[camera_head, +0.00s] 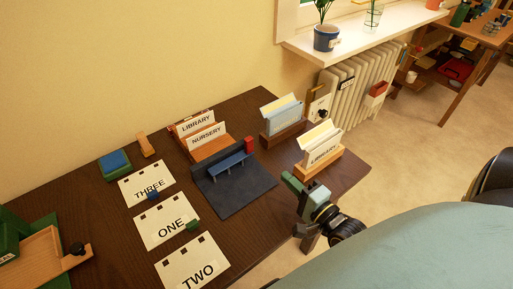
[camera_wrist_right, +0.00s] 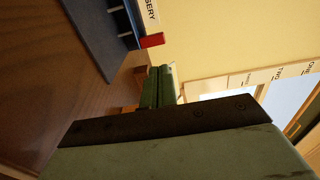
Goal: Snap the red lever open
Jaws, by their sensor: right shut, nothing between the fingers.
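The red lever (camera_head: 249,144) is a small red block at the back right corner of a dark blue-grey base (camera_head: 240,195) with a blue rail (camera_head: 228,166). In the right wrist view the red lever (camera_wrist_right: 152,40) shows at the edge of the blue-grey base (camera_wrist_right: 92,30), beyond the fingertips. My right gripper (camera_head: 288,178) is to the right of the base, apart from the lever. Its green fingers (camera_wrist_right: 158,84) are shut with nothing between them. My left gripper is not in view.
A card holder marked LIBRARY (camera_head: 320,167) stands close behind my right gripper, and another card holder (camera_head: 283,117) is farther back. Cards marked THREE (camera_head: 140,180), ONE (camera_head: 150,238) and TWO (camera_head: 180,262) lie left of the base. A NURSERY card rack (camera_head: 210,150) stands behind it.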

